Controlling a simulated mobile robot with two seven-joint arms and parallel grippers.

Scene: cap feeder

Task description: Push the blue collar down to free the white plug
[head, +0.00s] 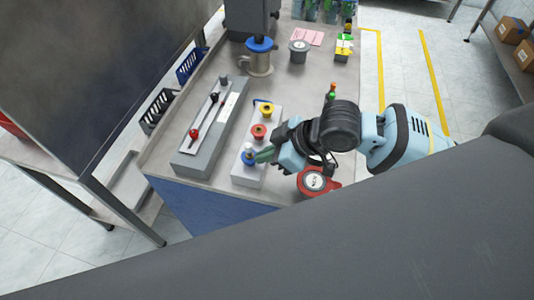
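The blue collar (249,158) is at the near end of a light grey block (242,176), with the white plug (248,147) standing up in its middle. My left gripper is not in view.
A red collar (258,131) and a yellow collar (266,110) sit farther back on the same block. A grey unit (206,135) with red and black knobs stands to the left. A red-rimmed round container (315,180) is below my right wrist. A blue-topped spool (260,55) stands behind.

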